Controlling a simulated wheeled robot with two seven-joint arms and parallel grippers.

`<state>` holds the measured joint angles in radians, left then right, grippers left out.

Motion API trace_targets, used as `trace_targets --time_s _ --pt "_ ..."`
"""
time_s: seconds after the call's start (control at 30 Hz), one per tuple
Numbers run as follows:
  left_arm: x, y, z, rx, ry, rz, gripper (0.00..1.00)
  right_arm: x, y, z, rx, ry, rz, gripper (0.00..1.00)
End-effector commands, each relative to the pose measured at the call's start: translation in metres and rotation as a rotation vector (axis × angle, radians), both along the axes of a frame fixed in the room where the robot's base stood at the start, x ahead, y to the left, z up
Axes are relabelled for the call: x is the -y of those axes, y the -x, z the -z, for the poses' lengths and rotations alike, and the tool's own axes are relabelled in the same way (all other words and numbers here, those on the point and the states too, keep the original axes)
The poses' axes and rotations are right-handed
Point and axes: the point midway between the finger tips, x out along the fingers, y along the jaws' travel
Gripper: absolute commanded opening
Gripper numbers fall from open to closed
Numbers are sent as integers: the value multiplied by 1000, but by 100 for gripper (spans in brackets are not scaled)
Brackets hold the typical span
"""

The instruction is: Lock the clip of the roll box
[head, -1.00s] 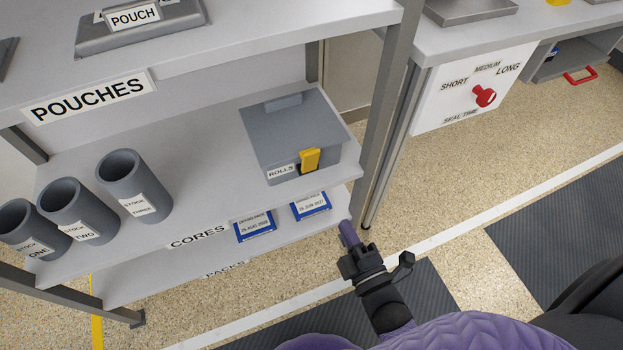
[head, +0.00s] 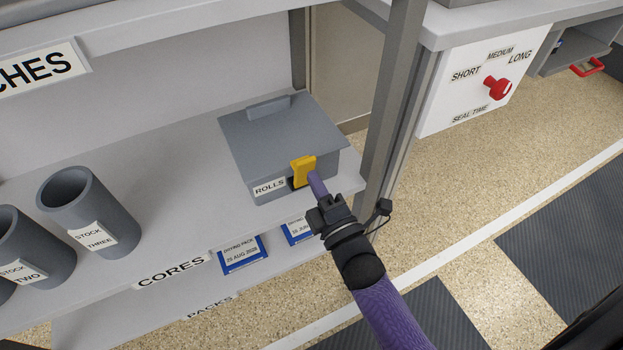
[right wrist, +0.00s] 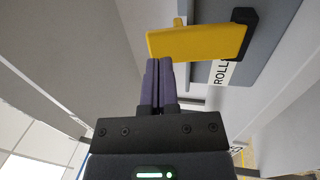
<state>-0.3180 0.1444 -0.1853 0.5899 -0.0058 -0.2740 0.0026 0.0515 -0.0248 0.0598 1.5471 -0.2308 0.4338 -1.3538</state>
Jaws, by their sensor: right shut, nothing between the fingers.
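The grey roll box (head: 275,140) with a ROLLS label stands on the middle shelf with its lid down. Its yellow clip (head: 303,170) is on the front face, near the right end of the label. In the right wrist view the clip (right wrist: 197,42) is a yellow bar just beyond the fingertips, with a dark mount at its right end. My right gripper (head: 317,182) is shut and empty, its purple fingers at the clip's lower right. In the right wrist view its fingertips (right wrist: 159,65) are close to the clip's lower edge; I cannot tell whether they touch. My left gripper is not in view.
Blue drying packs (head: 242,255) lie on the shelf below. A grey shelf post (head: 397,100) rises just right of the box. A panel with a red knob (head: 497,88) is farther right.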

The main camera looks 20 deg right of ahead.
Motion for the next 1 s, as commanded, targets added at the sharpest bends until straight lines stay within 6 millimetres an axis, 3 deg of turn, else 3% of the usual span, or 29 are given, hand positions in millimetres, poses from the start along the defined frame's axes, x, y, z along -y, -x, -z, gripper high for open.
trace_targets --time_s 0.17,0.47,0.63,0.8,1.0 --pt "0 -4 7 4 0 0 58 -1 -12 -2 0 0 -1 0" --pt "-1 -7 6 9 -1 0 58 -1 -13 -3 0 0 -1 0" --pt "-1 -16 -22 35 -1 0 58 -1 -20 -21 -78 4 -2 0" --pt "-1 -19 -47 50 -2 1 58 -1 -30 -22 -202 7 -2 0" --pt "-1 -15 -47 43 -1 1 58 -1 -31 -12 -242 9 0 0"
